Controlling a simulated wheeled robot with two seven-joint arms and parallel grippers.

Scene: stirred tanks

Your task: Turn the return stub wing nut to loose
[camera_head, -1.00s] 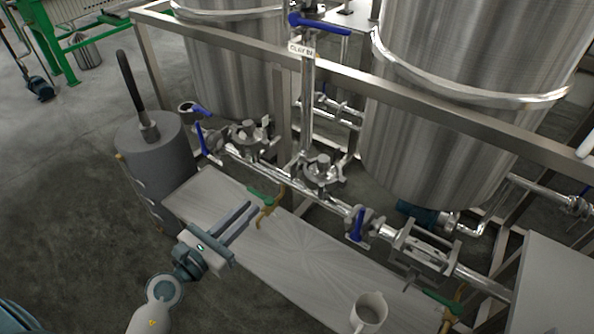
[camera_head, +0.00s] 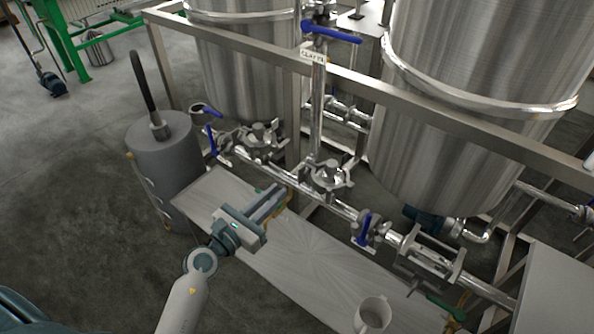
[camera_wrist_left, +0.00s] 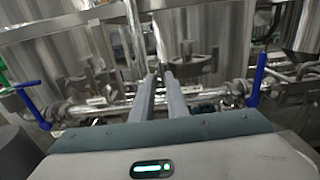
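Silver clamp fittings with wing-like parts sit on the low pipe run in the head view, one at the left (camera_head: 260,136) and one nearer the middle (camera_head: 327,176). I cannot tell which part is the return stub wing nut. My left gripper (camera_head: 277,198) is above the grey board, in front of these fittings and apart from them. In the left wrist view, its two fingers (camera_wrist_left: 160,78) are parallel with a narrow empty gap, pointing toward the pipe run. Blurred clamp fittings show beyond them, at left (camera_wrist_left: 90,78) and right (camera_wrist_left: 188,62). My right gripper is not in view.
Blue valve handles stand at left (camera_head: 211,141) and right (camera_head: 364,228) of the pipe. A frame rail (camera_head: 370,90) crosses above. A grey cylinder with a hose (camera_head: 160,160) stands left. The board (camera_head: 300,265) carries a white jug (camera_head: 373,314) at front.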

